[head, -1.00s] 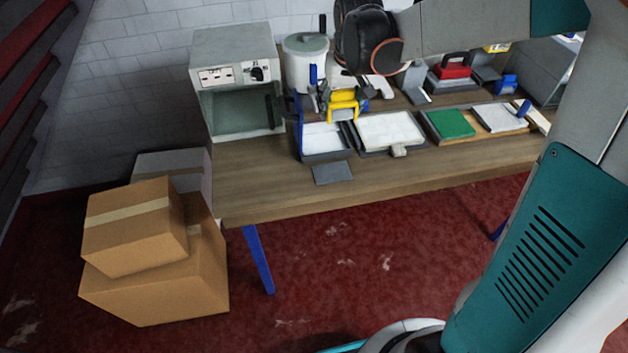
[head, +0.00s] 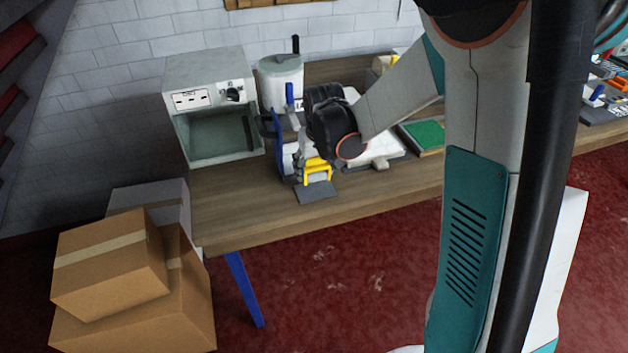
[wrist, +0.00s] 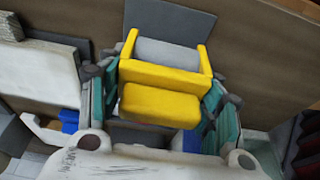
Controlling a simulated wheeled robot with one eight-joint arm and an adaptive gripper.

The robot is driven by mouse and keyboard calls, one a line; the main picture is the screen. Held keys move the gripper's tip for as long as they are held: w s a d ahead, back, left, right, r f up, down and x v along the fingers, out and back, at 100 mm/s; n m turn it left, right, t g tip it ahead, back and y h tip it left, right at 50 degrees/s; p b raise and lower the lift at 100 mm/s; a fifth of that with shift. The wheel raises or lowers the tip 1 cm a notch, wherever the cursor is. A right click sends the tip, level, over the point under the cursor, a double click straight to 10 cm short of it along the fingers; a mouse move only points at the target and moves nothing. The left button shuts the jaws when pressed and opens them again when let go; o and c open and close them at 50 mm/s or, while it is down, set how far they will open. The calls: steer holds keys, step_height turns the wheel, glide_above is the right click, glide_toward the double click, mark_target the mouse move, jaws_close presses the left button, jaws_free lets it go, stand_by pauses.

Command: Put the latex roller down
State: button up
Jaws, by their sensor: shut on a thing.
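The latex roller has a yellow frame (head: 318,168) and a grey cylinder, which shows clearly in the wrist view (wrist: 166,53). My gripper (wrist: 160,104) is shut on the roller's yellow handle, one teal-sided finger on each side. In the head view my gripper (head: 310,160) is over the bench, partly hidden by my wrist. The roller hangs at the back edge of a flat dark grey plate (head: 316,194), which is also in the wrist view (wrist: 172,20). The roller's cylinder overlaps the plate's edge in the wrist view. I cannot tell whether they touch.
A white-filled tray (head: 378,152) and a green pad (head: 427,134) are to the right. A grey oven-like box (head: 212,108) and a lidded white pot (head: 281,77) stand behind. The front bench strip (head: 235,210) is clear.

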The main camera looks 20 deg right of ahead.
mark_target(314, 178)
step_height(314, 178, down, 4)
steer(key=shift+f+b, duration=0.15)
steer(key=shift+b, duration=0.55)
steer(key=o, duration=0.7)
steer(key=shift+f, duration=0.15)
steer(key=shift+c, duration=0.2)
steer(key=o, duration=0.4)
steer(key=shift+o, duration=0.2)
steer(key=shift+r, duration=0.2)
